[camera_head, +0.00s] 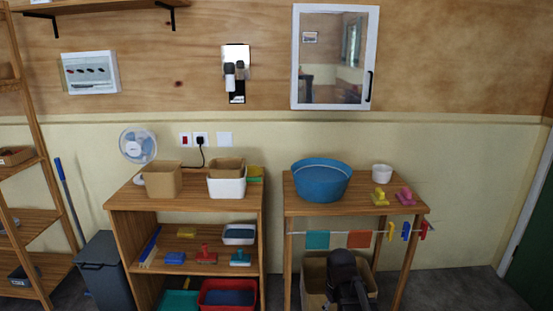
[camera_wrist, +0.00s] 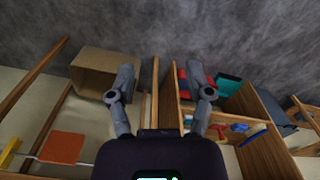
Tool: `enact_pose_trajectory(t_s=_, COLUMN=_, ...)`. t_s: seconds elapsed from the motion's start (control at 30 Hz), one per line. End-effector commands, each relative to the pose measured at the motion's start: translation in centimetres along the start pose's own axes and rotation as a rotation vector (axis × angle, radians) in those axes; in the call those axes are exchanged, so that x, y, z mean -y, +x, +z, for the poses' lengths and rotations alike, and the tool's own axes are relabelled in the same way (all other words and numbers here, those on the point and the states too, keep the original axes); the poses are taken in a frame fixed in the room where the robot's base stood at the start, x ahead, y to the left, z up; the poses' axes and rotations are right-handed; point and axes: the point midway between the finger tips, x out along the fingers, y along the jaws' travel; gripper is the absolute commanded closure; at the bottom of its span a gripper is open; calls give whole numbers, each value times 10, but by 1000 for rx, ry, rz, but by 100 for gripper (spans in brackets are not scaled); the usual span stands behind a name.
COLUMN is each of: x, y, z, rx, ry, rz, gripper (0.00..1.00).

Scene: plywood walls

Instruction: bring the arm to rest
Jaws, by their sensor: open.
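My gripper (camera_wrist: 166,82) is open and empty in the wrist view, its two grey fingers spread wide. Between the fingers show wooden uprights and a strip of floor. In the head view my dark arm (camera_head: 345,279) shows low at the right of centre, in front of the right wooden table (camera_head: 330,208) and a cardboard box (camera_head: 313,276) beneath it. The fingers cannot be made out there. The cardboard box also shows in the wrist view (camera_wrist: 90,88), left of the left finger.
A wooden shelf unit (camera_head: 190,204) holds tubs and brushes. A blue basin (camera_head: 321,181) stands on the right table. Cloths hang on a line (camera_head: 336,233) at its front. A grey bin (camera_head: 101,270) stands far left. Floor at the right (camera_head: 450,290) is clear.

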Motion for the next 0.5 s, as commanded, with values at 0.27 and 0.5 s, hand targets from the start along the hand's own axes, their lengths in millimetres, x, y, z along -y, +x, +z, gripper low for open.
enact_pose_trajectory(t_s=0.27, x=13, y=14, z=36, rx=0, ry=195, rz=0, gripper=34)
enact_pose_trajectory(t_s=0.5, x=21, y=22, z=57, rx=0, ry=320, rz=0, gripper=34)
